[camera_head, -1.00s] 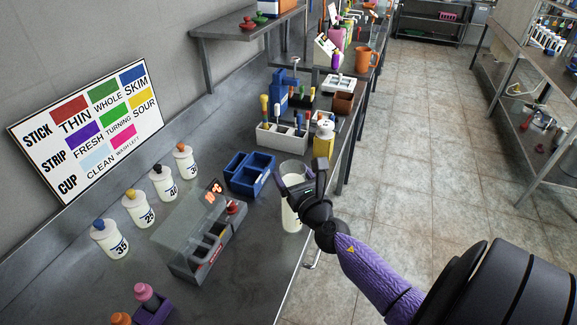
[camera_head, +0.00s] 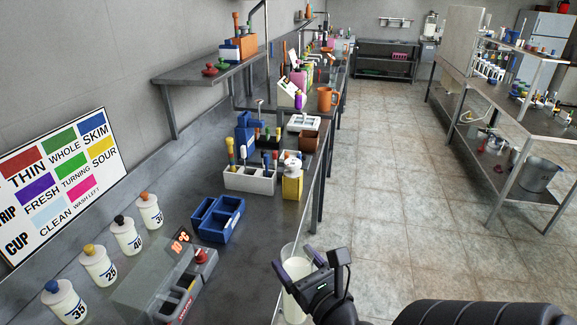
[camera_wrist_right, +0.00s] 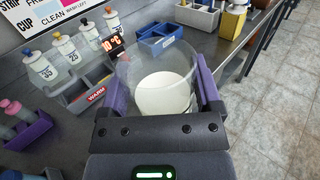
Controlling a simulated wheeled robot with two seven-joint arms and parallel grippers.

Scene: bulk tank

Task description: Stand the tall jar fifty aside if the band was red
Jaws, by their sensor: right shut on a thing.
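My right gripper (camera_head: 308,272) is shut around a tall clear jar (camera_head: 293,300) with white milk in its lower part. In the right wrist view the jar (camera_wrist_right: 165,60) stands between the two purple fingers (camera_wrist_right: 158,97), and I look down into it. A pale label shows on its side, too small to read. The jar is at the counter's right edge; its base is out of frame, so I cannot tell if it touches anything. No red band shows on it. My left gripper is not in view.
White bottles with coloured caps, marked 35 (camera_head: 65,305) and 25 (camera_head: 100,268) among others, line the wall. A grey warmer (camera_head: 165,285) and a blue divided bin (camera_head: 222,222) stand nearby. Bare counter (camera_head: 245,265) lies between bin and jar.

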